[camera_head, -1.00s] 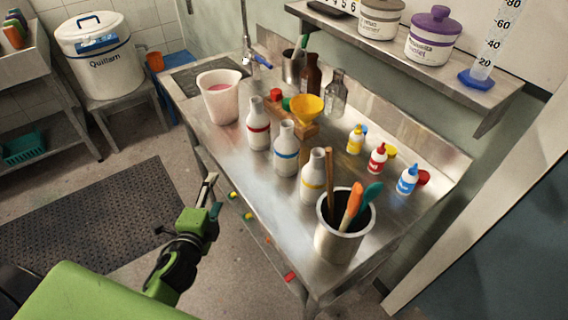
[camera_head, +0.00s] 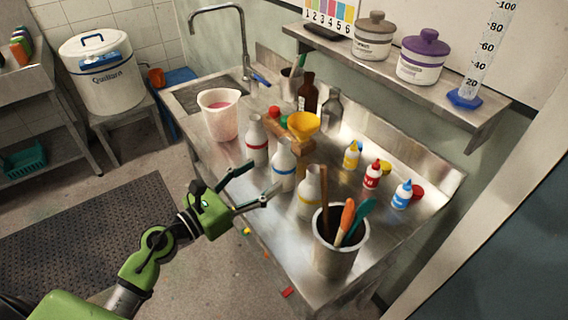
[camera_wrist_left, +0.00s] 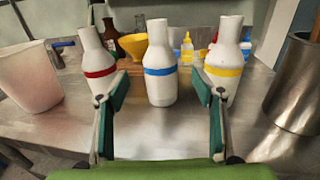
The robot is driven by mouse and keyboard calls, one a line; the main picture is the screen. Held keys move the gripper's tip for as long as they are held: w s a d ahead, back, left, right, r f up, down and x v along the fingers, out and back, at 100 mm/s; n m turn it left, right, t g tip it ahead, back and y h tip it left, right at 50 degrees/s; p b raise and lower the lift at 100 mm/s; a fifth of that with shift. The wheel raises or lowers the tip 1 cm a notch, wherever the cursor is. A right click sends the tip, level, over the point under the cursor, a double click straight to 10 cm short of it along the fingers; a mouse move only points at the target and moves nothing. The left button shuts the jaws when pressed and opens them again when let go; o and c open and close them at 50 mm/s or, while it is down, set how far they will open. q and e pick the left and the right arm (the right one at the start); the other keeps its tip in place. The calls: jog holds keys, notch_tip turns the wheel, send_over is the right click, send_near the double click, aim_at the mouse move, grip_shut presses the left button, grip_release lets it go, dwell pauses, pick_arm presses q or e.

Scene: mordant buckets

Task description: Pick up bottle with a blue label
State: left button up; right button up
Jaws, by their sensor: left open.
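The bottle with a blue label (camera_head: 283,167) is white and stands upright on the steel counter (camera_head: 226,160), between a red-banded bottle (camera_head: 257,140) and a yellow-banded bottle (camera_head: 308,192). In the left wrist view the blue-labelled bottle (camera_wrist_left: 161,70) stands in the middle, beyond and between the spread fingers. My left gripper (camera_head: 259,181) is open and empty at the counter's front edge, pointing at the bottles, apart from the blue-labelled one. My right gripper is in neither view.
A pitcher with pink liquid (camera_head: 219,116) stands left of the bottles. A metal pot with utensils (camera_head: 335,258) stands at the near right. Behind are a yellow funnel (camera_head: 304,124), a brown bottle (camera_head: 308,93) and small dropper bottles (camera_head: 371,175). A shelf (camera_head: 400,75) overhangs the back.

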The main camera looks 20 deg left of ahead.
aim_at(285, 161)
pick_arm(q)
jog(key=x, duration=0.3)
jog(key=shift+p, duration=0.35)
jog(key=p+x, duration=0.1)
jog(key=x, duration=0.4)
jog(key=shift+f+p, duration=0.1)
jog(key=shift+p, duration=0.25)
jog(key=shift+w+d+f, duration=0.1)
jog(key=shift+w+d, duration=0.05)
jog(key=shift+w, duration=0.1)
jog(key=c, duration=1.4)
